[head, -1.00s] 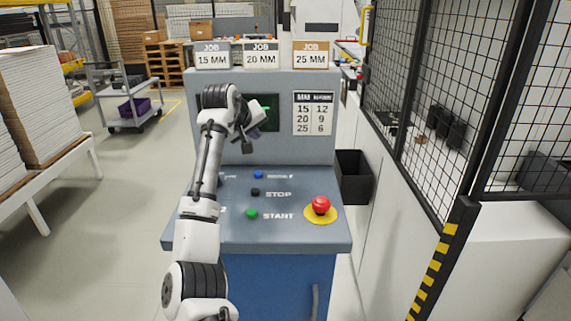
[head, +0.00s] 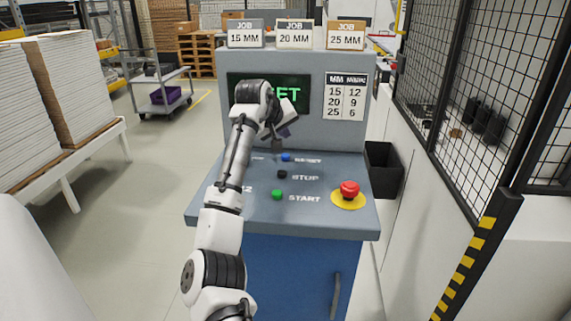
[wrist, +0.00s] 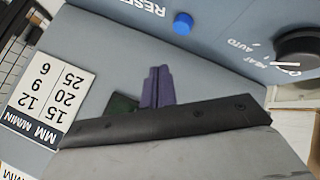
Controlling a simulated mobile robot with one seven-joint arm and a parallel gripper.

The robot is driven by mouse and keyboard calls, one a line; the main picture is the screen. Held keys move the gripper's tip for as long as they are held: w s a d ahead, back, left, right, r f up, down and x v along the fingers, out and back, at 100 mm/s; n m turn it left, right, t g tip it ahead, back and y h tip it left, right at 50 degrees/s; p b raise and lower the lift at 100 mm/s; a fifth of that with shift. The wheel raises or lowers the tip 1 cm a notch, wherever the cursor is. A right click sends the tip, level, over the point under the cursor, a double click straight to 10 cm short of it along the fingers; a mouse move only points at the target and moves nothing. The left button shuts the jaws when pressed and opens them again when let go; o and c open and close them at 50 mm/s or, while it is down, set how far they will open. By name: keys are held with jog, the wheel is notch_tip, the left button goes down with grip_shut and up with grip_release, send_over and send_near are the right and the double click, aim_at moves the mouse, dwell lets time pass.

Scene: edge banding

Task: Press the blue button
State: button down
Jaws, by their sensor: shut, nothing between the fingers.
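The blue button (head: 287,157) is on the sloped grey panel of the machine, at the back of the button column, beside a white label. It also shows in the wrist view (wrist: 183,23) at the top, beside the word RESET, upside down. My gripper (head: 277,147) is just above and slightly left of the blue button in the head view, apart from it as far as I can see. In the wrist view the purple fingers (wrist: 158,86) are together and empty. My arm hides part of the panel's left side.
The black STOP button (head: 282,174), green START button (head: 277,195) and red emergency button (head: 349,188) are on the same panel. A black rotary knob (wrist: 299,51) is near the blue button. The upright display (head: 298,92) stands behind my gripper. Wire fencing (head: 455,80) is at right.

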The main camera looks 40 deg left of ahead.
aim_at(284, 157)
jog(key=shift+f+b, duration=0.6)
jog(key=shift+f, duration=1.35)
jog(key=shift+f, duration=0.15)
dwell(0.3)
jog(key=shift+f, duration=0.3)
jog(key=shift+f, duration=0.5)
dwell(0.8)
jog(key=shift+r, duration=0.15)
jog(key=shift+r+p, duration=0.8)
jog(key=shift+p, duration=0.1)
notch_tip(284, 157, up, 5)
jog(key=p, duration=0.4)
